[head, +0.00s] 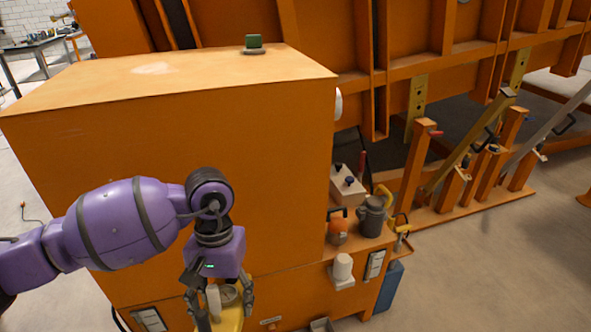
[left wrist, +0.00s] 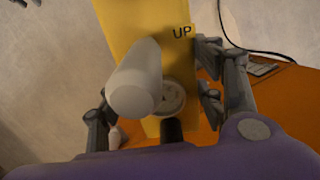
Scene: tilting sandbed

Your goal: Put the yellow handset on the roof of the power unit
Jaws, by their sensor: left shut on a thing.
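The yellow handset (head: 232,322) shows at the bottom of the head view, partly cut off by the frame edge. My left gripper (head: 220,302) points down and is shut on it, in front of the power unit. In the left wrist view the handset (left wrist: 118,22) lies between the fingers of the gripper (left wrist: 160,105). It bears the letters "UP", a white cylindrical knob and a round pale part. The power unit is a large orange box (head: 150,150). Its flat roof (head: 190,75) is well above the handset. My right gripper is not in view.
A small green block on a dark base (head: 253,44) stands at the roof's back edge. The rest of the roof is clear. Orange framework (head: 430,60) rises behind.

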